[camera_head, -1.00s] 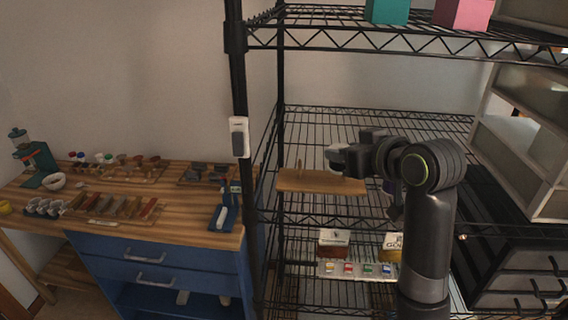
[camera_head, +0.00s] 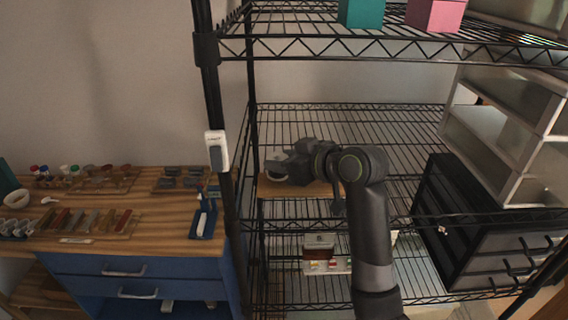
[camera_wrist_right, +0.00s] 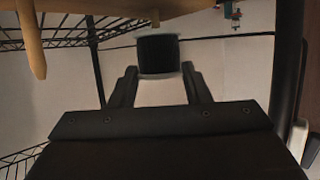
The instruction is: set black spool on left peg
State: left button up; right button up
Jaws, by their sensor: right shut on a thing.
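My right gripper (camera_head: 274,168) is over the left part of the wooden peg board (camera_head: 310,189) on the shelf. In the right wrist view its fingers (camera_wrist_right: 160,88) are shut on the black spool (camera_wrist_right: 158,53), which has a black winding between pale grey flanges. In the head view the spool is mostly hidden by the gripper. The wrist view shows the board (camera_wrist_right: 95,18) along the top, with one long bare peg (camera_wrist_right: 31,40) at left. A small peg tip (camera_wrist_right: 154,17) shows close to the spool; I cannot tell whether they touch. My left gripper is out of view.
The black wire rack has a post (camera_head: 212,110) left of my arm and an upper shelf holding a teal box (camera_head: 361,13) and a pink box (camera_head: 433,14). Black drawers (camera_head: 480,235) stand at right. A wooden workbench (camera_head: 165,215) is at left.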

jog(key=shift+f, duration=0.9)
jog(key=o, duration=1)
jog(key=shift+w, duration=0.1)
jog(key=shift+o, duration=0.2)
jog(key=shift+s+d+r, duration=0.15)
jog(key=shift+s+d, duration=0.2)
jog(key=shift+d, duration=0.05)
jog(key=b+v, duration=0.2)
jog(key=v, duration=0.9)
jog(key=shift+a, duration=0.1)
